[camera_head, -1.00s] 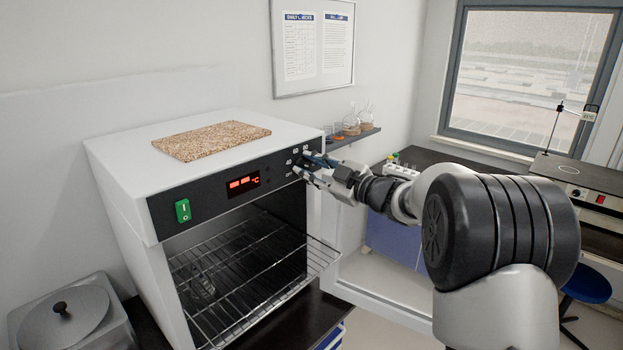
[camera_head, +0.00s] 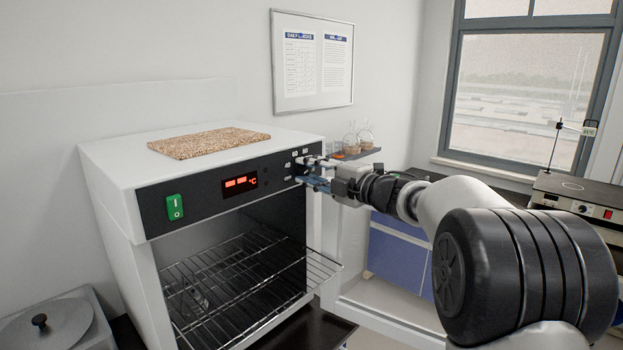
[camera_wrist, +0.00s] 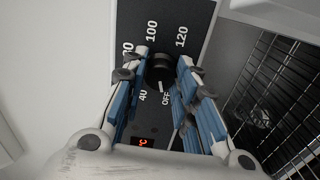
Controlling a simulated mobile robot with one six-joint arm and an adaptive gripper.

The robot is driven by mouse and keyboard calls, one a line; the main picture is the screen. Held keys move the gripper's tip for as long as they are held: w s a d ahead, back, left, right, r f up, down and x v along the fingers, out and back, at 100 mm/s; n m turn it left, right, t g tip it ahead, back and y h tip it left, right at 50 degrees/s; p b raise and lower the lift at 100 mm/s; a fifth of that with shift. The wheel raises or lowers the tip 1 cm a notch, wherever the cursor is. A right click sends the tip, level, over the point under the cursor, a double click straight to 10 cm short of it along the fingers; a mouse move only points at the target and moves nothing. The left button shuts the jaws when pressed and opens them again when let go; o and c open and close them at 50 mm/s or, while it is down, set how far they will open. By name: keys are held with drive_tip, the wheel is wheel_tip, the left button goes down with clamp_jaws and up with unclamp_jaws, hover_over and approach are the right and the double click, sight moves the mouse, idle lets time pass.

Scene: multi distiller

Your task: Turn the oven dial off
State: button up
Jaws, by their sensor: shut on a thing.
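The black round oven dial (camera_wrist: 159,68) is in the wrist view, on the dark panel, with temperature numbers around it. A small white mark on its lower rim points down, close to the OFF label (camera_wrist: 166,98) and right of the 40. My gripper (camera_wrist: 161,72) has its blue-padded fingers on both sides of the dial and is shut on it. In the head view my gripper (camera_head: 306,171) reaches the right end of the oven's (camera_head: 120,185) front panel. The fingers mostly hide the dial there.
A green power switch (camera_head: 174,207) and a red-lit display (camera_head: 239,182) are on the panel. The oven is open below, with a wire rack (camera_head: 322,267) sticking out. A cork board (camera_head: 208,142) lies on top. Glassware (camera_head: 358,138) stands on a shelf behind my gripper.

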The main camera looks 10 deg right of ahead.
drive_tip(key=shift+r+n, duration=0.15)
drive_tip(key=shift+n, duration=0.25)
drive_tip(key=o, duration=1.1)
drive_tip(key=v, duration=1.2)
